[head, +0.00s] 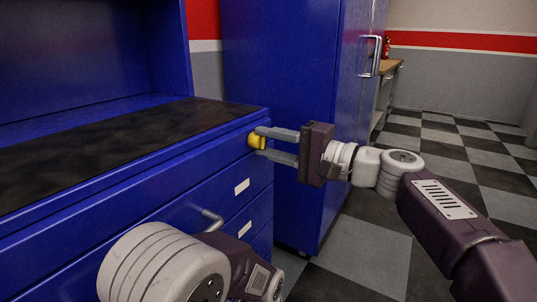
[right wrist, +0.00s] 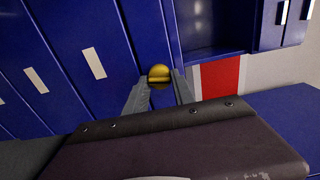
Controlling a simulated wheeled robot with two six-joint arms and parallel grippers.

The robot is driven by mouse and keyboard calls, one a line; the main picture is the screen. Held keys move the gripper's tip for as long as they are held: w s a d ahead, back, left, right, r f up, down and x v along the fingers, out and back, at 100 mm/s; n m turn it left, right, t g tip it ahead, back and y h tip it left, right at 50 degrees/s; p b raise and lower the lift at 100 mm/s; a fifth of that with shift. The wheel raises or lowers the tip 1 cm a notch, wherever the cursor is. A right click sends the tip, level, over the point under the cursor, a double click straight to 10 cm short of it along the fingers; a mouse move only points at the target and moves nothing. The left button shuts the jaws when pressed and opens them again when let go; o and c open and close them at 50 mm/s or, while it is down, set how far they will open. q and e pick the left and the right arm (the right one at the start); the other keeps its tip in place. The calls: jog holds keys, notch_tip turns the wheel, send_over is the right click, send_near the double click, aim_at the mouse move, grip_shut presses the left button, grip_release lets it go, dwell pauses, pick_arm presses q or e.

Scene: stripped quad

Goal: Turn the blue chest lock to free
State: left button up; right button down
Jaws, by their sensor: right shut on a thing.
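The blue chest (head: 215,190) stands at the left in the head view, with drawers below a dark top. Its lock is a yellow round knob (head: 254,140) near the top right corner of the front. In the right wrist view the lock (right wrist: 158,73) shows a raised bar across its face, lying roughly level in that picture. My right gripper (head: 266,143) has its two grey fingers at the lock, one above and one below, shut on it.
A tall blue cabinet (head: 285,75) with a metal handle (head: 371,56) stands just behind my right gripper. The checkered floor (head: 365,240) at the right is open.

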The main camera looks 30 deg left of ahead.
jog(key=shift+f+n+b, duration=0.1)
jog(key=shift+n+b, duration=0.6)
jog(key=shift+n, duration=0.4)
jog(key=c, duration=1.1)
grip_release()
jog(key=shift+o, duration=0.2)
jog(key=shift+d, duration=0.1)
jog(key=d, duration=0.8)
jog(key=shift+s+d+p, duration=0.35)
jog(key=shift+d, duration=0.05)
